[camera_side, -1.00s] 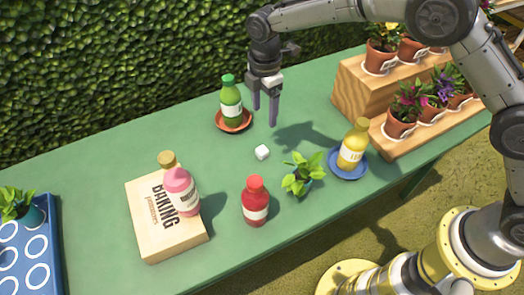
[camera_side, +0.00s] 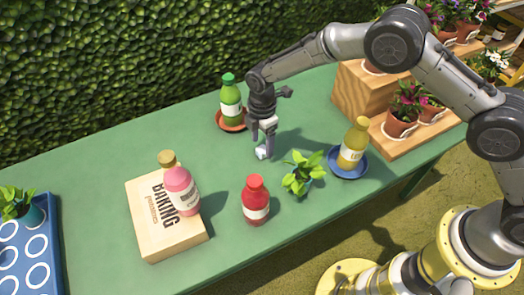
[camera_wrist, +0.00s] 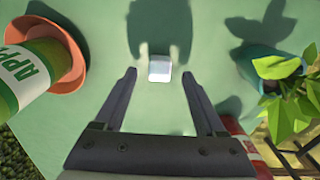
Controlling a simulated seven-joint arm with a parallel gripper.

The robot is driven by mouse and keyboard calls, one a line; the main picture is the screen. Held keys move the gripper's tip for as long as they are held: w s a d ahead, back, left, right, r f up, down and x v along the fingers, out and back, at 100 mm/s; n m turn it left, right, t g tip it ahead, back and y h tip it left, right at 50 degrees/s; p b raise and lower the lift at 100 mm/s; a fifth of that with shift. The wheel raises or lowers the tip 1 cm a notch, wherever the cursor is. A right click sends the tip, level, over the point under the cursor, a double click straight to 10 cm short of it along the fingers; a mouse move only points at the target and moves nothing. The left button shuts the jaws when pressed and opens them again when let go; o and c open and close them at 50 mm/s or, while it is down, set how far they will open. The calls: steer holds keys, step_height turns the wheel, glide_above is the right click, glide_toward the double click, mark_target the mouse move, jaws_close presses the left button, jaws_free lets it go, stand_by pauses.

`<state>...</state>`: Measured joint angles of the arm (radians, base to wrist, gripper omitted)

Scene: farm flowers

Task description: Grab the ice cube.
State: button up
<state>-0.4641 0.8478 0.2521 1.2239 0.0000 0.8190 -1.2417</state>
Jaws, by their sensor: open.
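A small white ice cube (camera_side: 261,153) sits on the green table near its middle. In the wrist view the ice cube (camera_wrist: 160,69) lies just beyond the fingertips, centred between them. My gripper (camera_side: 262,150) is low over the table right at the cube, with one finger partly hiding it in the side view. In the wrist view my gripper (camera_wrist: 160,74) is open, its two dark fingers spread wider than the cube with nothing held between them.
A green bottle (camera_side: 230,100) on a terracotta saucer stands behind my gripper. A red bottle (camera_side: 255,202), a potted plant (camera_side: 302,174) and a yellow bottle (camera_side: 353,145) on a blue saucer (camera_side: 347,175) are nearby. A pink bottle (camera_side: 181,190) rests on a wooden box (camera_side: 150,225) at left.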

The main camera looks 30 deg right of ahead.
step_height(320, 180, down, 2)
jaws_close()
stand_by(0.4)
steer(key=shift+r, duration=0.15)
